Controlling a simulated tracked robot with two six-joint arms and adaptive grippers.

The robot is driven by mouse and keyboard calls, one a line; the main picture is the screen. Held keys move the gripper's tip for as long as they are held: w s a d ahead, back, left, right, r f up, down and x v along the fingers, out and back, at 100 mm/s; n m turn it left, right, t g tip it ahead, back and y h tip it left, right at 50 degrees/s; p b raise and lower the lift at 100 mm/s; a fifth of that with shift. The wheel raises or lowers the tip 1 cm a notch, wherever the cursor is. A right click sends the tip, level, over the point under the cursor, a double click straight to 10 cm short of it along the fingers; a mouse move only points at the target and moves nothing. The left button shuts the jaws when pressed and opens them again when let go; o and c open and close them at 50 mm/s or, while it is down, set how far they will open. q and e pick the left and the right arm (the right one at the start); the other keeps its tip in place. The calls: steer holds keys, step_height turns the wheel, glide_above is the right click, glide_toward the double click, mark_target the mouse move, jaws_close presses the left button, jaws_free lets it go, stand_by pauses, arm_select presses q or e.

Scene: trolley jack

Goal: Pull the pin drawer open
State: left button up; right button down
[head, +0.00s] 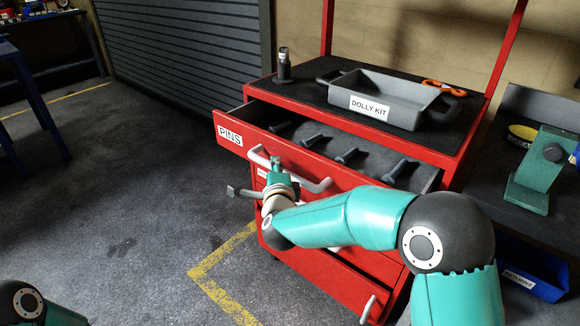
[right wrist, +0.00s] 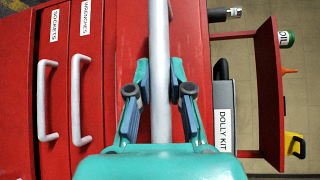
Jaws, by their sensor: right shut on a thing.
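The red pin drawer (head: 355,176), labelled PINS (head: 229,135), stands pulled out of the red trolley, and several dark grey pins (head: 347,155) lie inside it. Its pale handle (head: 320,186) runs along the drawer front. My right gripper (head: 274,168) is at the left part of this handle. In the right wrist view the fingers of the right gripper (right wrist: 160,92) are on both sides of the handle (right wrist: 160,50), shut on it. My right forearm hides part of the drawer front. My left gripper is out of view; only part of my left arm shows at the lower left.
On the trolley top (head: 305,96) are a grey DOLLY KIT tray (head: 400,112), a dark cylinder (head: 284,66) and an orange-handled tool (head: 443,86). A lower drawer (head: 325,280) also stands out. A blue bin (head: 535,284) is at right. The floor at left is clear.

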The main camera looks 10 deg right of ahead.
steer(key=s+a+b, duration=0.3)
steer(key=s+a, duration=0.7)
steer(key=a, duration=0.3)
steer(key=shift+s+f, duration=0.15)
steer(key=shift+f, duration=0.2)
steer(key=c, duration=1.1)
jaws_free()
steer(key=shift+o, duration=0.2)
steer(key=shift+r, duration=0.15)
steer(key=shift+r, duration=0.1)
steer(key=s, duration=0.7)
steer(key=shift+s+a+r, duration=0.15)
steer(key=shift+a+r, duration=0.25)
steer(key=shift+a, duration=0.05)
